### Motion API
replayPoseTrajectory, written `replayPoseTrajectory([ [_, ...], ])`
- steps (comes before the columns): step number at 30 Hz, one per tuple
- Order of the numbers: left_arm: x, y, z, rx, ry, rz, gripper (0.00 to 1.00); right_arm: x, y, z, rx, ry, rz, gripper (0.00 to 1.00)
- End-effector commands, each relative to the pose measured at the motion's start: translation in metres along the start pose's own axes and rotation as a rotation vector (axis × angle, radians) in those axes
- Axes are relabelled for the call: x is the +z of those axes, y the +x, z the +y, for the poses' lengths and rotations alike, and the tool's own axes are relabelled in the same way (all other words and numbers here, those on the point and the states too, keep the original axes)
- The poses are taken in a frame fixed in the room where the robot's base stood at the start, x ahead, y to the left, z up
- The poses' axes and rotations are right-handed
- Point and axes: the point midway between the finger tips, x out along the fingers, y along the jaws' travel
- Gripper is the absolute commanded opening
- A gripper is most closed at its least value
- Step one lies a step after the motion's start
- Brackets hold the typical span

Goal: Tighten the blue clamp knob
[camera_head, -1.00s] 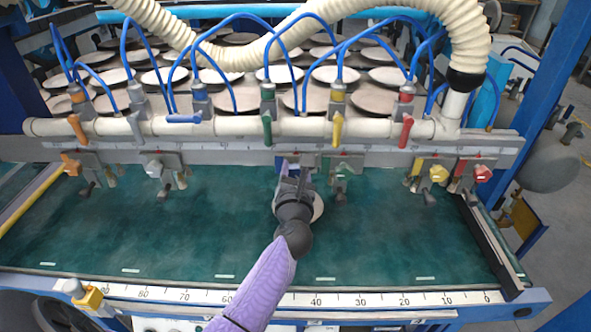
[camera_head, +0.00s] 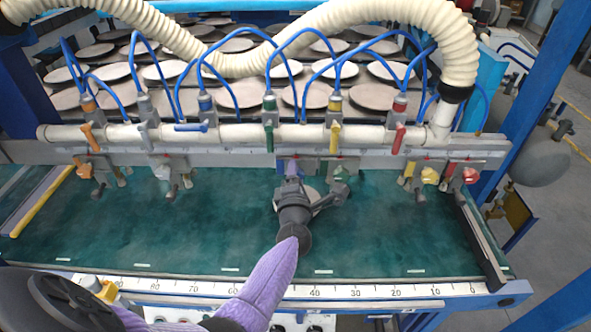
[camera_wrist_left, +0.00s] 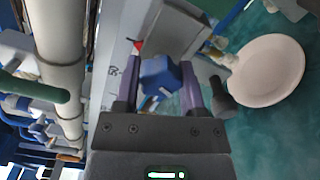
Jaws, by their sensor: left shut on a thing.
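The blue clamp knob (camera_wrist_left: 158,76) sits between the two purple-grey fingers of my left gripper (camera_wrist_left: 160,92) in the left wrist view. The fingers are shut on it. Its grey clamp body (camera_wrist_left: 176,32) is just beyond the knob. In the head view my left gripper (camera_head: 291,172) is at the clamp rail, left of the green clamp knob (camera_head: 340,174), and it hides most of the blue knob. My right gripper is not in view.
A white plate (camera_wrist_left: 268,72) lies on the green belt (camera_head: 130,225), close to my gripper and partly hidden by it in the head view. Other clamps, such as the red-knobbed one (camera_head: 470,175), line the rail. A white pipe (camera_head: 235,131) with coloured valve levers runs above.

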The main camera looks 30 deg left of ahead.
Motion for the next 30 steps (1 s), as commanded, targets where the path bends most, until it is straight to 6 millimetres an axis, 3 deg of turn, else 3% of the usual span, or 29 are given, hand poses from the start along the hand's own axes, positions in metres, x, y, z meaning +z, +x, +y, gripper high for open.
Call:
replayPoseTrajectory([
  [30, 0.000, -0.001, -0.001, -0.005, 0.913, -0.001, 0.00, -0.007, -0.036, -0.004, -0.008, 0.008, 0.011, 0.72],
])
